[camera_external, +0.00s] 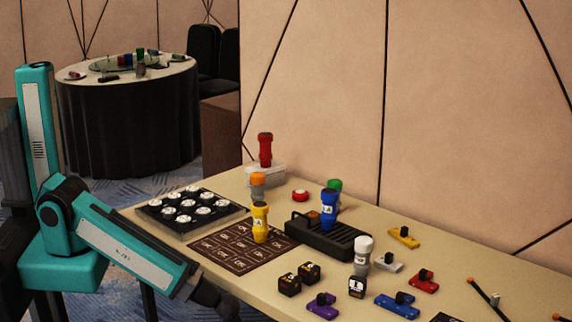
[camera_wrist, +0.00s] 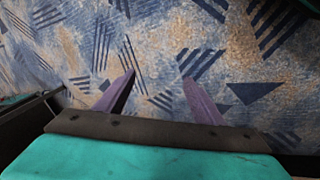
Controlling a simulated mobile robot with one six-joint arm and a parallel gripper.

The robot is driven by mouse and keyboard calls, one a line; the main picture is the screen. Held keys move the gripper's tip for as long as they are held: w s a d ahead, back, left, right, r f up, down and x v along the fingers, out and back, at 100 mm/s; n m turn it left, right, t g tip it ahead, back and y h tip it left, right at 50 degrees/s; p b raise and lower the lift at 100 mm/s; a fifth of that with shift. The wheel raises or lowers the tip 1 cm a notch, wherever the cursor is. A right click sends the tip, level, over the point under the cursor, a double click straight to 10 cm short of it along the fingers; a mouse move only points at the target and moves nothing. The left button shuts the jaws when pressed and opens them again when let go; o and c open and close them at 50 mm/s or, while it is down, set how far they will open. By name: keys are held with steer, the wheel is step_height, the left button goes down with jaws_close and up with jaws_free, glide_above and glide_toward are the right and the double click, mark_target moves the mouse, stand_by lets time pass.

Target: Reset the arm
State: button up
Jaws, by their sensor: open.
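My teal arm (camera_external: 125,250) stands at the left of the external view, folded, with its last link sloping down to the right beside the table's near edge. The wrist end passes out of the bottom of that view, so the fingers do not show there. In the wrist view my gripper (camera_wrist: 160,100) points down at the blue patterned carpet. Its two purple fingers are spread apart with nothing between them.
A long beige table (camera_external: 190,242) runs along the wall right of my arm. It bears a black tray of white round pieces (camera_external: 190,208), a brown grid mat (camera_external: 225,255), a yellow canister (camera_external: 260,222), a black rack (camera_external: 320,238) and several small tools. A round table (camera_external: 130,110) stands behind.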

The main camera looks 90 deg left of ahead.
steer(key=s+a+f+m+g+y+b, duration=0.1)
steer(key=s+a+f+g, duration=0.1)
steer(key=s+a+f, duration=0.4)
steer(key=s+a+f+g+y+b, duration=0.1)
steer(key=s+f+b, duration=0.1)
steer(key=s+f, duration=0.45)
steer(key=s+a+f+m+g+y+b, duration=0.15)
steer(key=s+a+f, duration=0.25)
steer(key=s, duration=0.5)
steer(key=s+a+r+m+g+p, duration=0.1)
steer(key=s+a+r+g+p, duration=0.1)
steer(key=r, duration=0.3)
steer(key=shift+s+r+m+g, duration=0.3)
steer(key=shift+s+m+g, duration=0.05)
steer(key=shift+s+g, duration=0.35)
steer(key=shift+a+h, duration=0.1)
steer(key=shift+h, duration=0.15)
stand_by(4.4)
